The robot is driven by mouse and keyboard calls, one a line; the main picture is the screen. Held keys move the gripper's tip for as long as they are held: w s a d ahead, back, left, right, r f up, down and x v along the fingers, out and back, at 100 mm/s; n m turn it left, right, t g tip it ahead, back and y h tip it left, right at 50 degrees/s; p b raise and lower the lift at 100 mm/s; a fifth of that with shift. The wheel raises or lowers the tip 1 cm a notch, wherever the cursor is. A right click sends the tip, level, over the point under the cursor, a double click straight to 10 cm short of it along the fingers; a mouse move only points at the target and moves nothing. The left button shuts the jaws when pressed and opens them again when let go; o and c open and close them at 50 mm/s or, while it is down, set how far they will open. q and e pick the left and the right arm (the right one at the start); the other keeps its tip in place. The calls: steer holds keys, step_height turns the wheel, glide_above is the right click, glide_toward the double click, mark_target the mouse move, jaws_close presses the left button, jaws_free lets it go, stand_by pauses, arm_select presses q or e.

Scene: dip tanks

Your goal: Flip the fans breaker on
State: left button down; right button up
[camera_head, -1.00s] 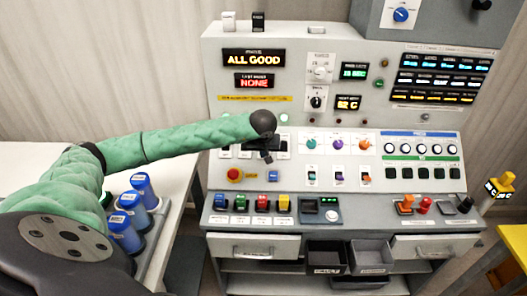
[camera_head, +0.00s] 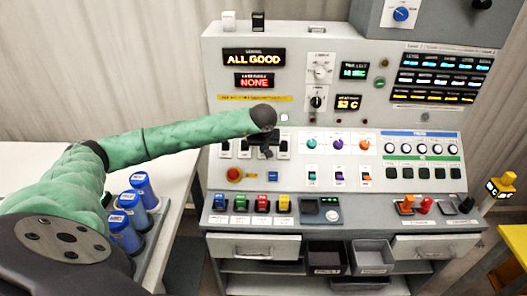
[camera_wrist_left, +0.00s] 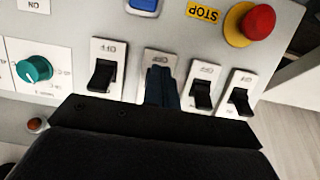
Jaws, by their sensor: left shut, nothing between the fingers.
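A row of breakers with dark levers on white plates (camera_head: 226,150) sits on the left of the sloped panel. The fans label is too small to read, so I cannot tell which one it is. My left gripper (camera_head: 267,150) is shut and empty at this row. In the left wrist view, turned upside down, the shut fingers (camera_wrist_left: 161,88) cover the lever of the second plate from the left. Contact is unclear. Uncovered levers show on the leftmost plate (camera_wrist_left: 102,75), the third plate (camera_wrist_left: 203,94) and the rightmost plate (camera_wrist_left: 240,100). My right gripper is out of view.
A red stop button (camera_head: 234,174) and a blue button (camera_head: 272,176) are below the breakers. Colored knobs (camera_head: 337,144) are to the right. Blue-lidded jars (camera_head: 140,181) stand on the left table.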

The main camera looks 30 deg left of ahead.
arm_select(q)
steer(key=shift+w+a, duration=0.15)
steer(key=shift+w, duration=0.1)
steer(key=s, duration=0.1)
steer(key=s+d+r, duration=0.2)
steer(key=shift+s, duration=0.25)
stand_by(0.5)
steer(key=shift+r, duration=0.15)
steer(key=p+v, duration=0.1)
steer(key=v, duration=0.6)
steer(key=shift+w+r, duration=0.2)
steer(key=shift+w, duration=0.15)
steer(key=shift+a, duration=0.1)
stand_by(0.4)
